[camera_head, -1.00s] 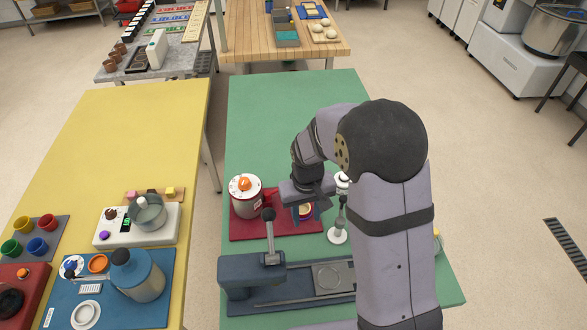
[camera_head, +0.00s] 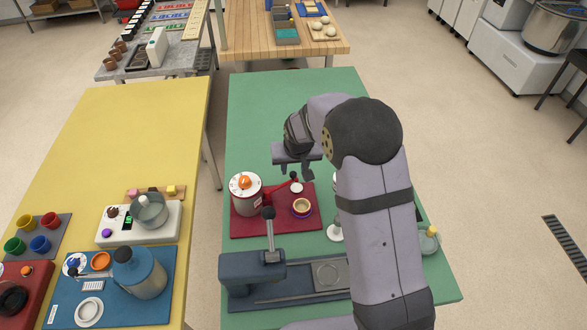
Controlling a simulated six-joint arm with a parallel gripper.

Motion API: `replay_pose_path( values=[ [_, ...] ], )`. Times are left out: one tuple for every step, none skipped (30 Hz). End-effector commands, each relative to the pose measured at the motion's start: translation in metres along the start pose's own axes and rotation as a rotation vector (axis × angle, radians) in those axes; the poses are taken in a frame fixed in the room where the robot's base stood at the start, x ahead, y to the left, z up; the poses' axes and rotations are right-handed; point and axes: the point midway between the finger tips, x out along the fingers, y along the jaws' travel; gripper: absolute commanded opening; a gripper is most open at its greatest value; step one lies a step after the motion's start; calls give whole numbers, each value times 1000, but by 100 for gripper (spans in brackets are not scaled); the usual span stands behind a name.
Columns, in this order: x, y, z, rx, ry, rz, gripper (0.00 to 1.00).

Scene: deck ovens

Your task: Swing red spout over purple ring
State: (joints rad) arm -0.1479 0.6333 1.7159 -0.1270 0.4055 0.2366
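A white canister with an orange knob (camera_head: 245,183) stands on a red mat (camera_head: 240,228) on the green table. The thin red spout (camera_head: 283,189) reaches right from the canister; its end has a dark upright knob (camera_head: 294,175) and a pale disc. The purple ring (camera_head: 302,214) lies on the mat, around the base of a small tan cup (camera_head: 301,205). The spout's end is behind the cup, not over the ring. My gripper (camera_head: 296,171) points down just behind the spout's end, fingers apart. I cannot tell whether it touches the knob.
A grey-blue press with an upright lever (camera_head: 269,235) stands in front of the mat. A white-based stand (camera_head: 335,232) is right of the mat, partly hidden by my arm. The green table behind the mat is clear.

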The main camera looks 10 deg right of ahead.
Motion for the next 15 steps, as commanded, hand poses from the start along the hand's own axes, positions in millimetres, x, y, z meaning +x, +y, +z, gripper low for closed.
replay_pose_path(
  values=[
    [5,0,0,0,-3,0,36],
    [8,0,0,0,-4,0,36],
    [12,0,0,0,-2,0,36],
    [16,0,0,1,-2,0,36],
    [18,0,0,1,-2,0,36],
    [22,0,0,1,-2,0,36],
    [24,0,0,1,-2,0,36],
    [26,0,0,2,-2,0,36],
    [28,0,0,2,-1,0,36],
    [30,0,0,2,0,0,36],
    [31,0,0,2,-1,0,36],
    [33,0,0,1,-1,0,36],
    [34,0,0,1,0,0,36],
    [34,0,0,1,0,0,36],
    [34,0,0,1,0,0,36]
  ],
)
